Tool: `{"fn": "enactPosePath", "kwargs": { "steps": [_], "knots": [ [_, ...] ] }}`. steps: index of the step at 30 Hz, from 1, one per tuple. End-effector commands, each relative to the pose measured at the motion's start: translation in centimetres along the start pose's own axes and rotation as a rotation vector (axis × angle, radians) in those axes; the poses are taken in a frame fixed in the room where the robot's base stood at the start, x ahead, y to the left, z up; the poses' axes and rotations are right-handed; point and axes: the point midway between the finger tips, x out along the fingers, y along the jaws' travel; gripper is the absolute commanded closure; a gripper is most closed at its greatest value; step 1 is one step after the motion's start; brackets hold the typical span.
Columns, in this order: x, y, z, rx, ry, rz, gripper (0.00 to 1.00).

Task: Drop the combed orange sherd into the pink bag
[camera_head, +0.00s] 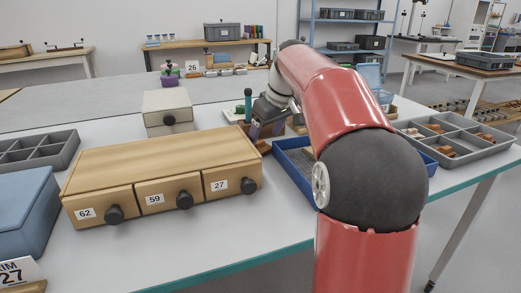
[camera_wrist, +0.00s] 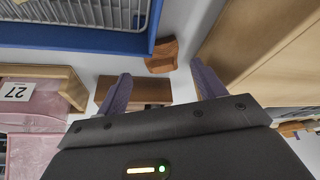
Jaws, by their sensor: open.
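An orange-brown sherd (camera_wrist: 161,55) lies on the white table in the wrist view, beside the corner of the blue tray. Its combing is too small to make out clearly. My gripper (camera_wrist: 160,69) is open, with its two purple fingers apart and the sherd showing between and beyond their tips. The fingers do not appear to touch it. A pink, translucent bag (camera_wrist: 38,112) shows at the left of the wrist view, by a wooden frame with a card reading 27. In the head view my gripper (camera_head: 264,128) is partly hidden, and I cannot make out the bag.
A blue tray (camera_head: 284,168) with a wire rack is partly behind my arm. A wooden drawer cabinet (camera_head: 160,160) stands left of my gripper. A brown block (camera_wrist: 150,91) is between the fingers in the wrist view. A grey compartment tray (camera_head: 480,152) holds several sherds.

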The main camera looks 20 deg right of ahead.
Motion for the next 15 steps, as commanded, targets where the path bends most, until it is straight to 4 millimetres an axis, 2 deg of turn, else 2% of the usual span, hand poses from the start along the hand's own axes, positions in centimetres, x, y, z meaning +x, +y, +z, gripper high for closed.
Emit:
{"fn": "enactPosePath", "kwargs": {
  "steps": [3,6,15],
  "knots": [
    [2.1,-0.2,-0.1,-0.001,-0.003,-0.002,0.31],
    [3.1,-0.2,-0.1,0.000,-0.003,-0.001,0.31],
    [3.4,-0.2,-0.1,0.000,-0.002,0.000,0.32]
  ]
}}
